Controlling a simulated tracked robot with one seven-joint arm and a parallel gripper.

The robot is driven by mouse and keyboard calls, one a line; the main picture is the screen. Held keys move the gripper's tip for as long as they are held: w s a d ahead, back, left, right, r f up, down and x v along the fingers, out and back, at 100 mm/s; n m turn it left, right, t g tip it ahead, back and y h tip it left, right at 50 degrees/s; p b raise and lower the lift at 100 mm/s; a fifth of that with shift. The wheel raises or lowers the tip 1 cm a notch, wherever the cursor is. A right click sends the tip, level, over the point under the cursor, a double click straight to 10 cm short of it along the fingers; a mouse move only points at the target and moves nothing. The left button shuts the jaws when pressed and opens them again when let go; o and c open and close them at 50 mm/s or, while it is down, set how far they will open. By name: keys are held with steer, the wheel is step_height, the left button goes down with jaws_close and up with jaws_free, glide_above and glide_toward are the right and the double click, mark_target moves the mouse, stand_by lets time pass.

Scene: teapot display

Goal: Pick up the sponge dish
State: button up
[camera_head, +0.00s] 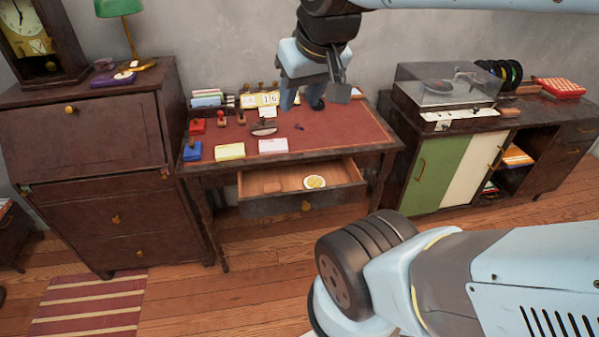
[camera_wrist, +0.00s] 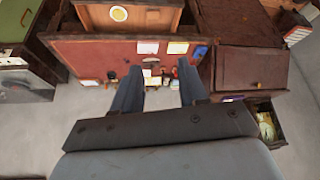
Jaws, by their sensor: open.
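The sponge dish appears to be the small round pale dish with a yellow middle (camera_head: 315,182). It lies in the open desk drawer (camera_head: 270,182), right of the drawer's middle. In the wrist view the dish (camera_wrist: 118,13) is near the top edge, left of centre. My gripper (camera_head: 315,97) is open and empty, above the back of the desk and well apart from the dish. In the wrist view my gripper's two fingers (camera_wrist: 159,68) are spread, pointing over the back of the desktop items.
The red desktop (camera_head: 340,130) holds stamps, a blue ink pad (camera_head: 192,151), paper pads (camera_head: 230,151) and a date block (camera_head: 260,99). A dark bureau (camera_head: 90,130) stands left. A record-player cabinet (camera_head: 440,165) stands right. Wooden floor before the drawer is clear.

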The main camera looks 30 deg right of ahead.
steer(key=shift+o, duration=1.3)
steer(key=shift+w+d, duration=0.1)
steer(key=shift+w, duration=0.05)
steer(key=o, duration=0.8)
steer(key=shift+m+g, duration=0.4)
steer(key=shift+m, duration=0.3)
steer(key=w+d+f, duration=0.1)
steer(key=w, duration=0.2)
steer(key=w+d+f, duration=0.1)
steer(key=w+f, duration=0.1)
steer(key=w, duration=0.1)
steer(key=w+d+f, duration=0.1)
steer(key=w+f, duration=0.1)
steer(key=w, duration=0.2)
steer(key=shift+f, duration=0.25)
steer(key=m+g+h, duration=0.1)
steer(key=m+g, duration=0.1)
steer(key=m, duration=0.2)
glide_above(315, 182)
steer(key=f, duration=3.8)
steer(key=shift+s+a+f, duration=0.3)
steer(key=shift+f, duration=0.05)
steer(key=x, duration=0.4)
steer(key=shift+s, duration=0.35)
steer(key=shift+w+f, duration=0.2)
steer(key=shift+f, duration=0.45)
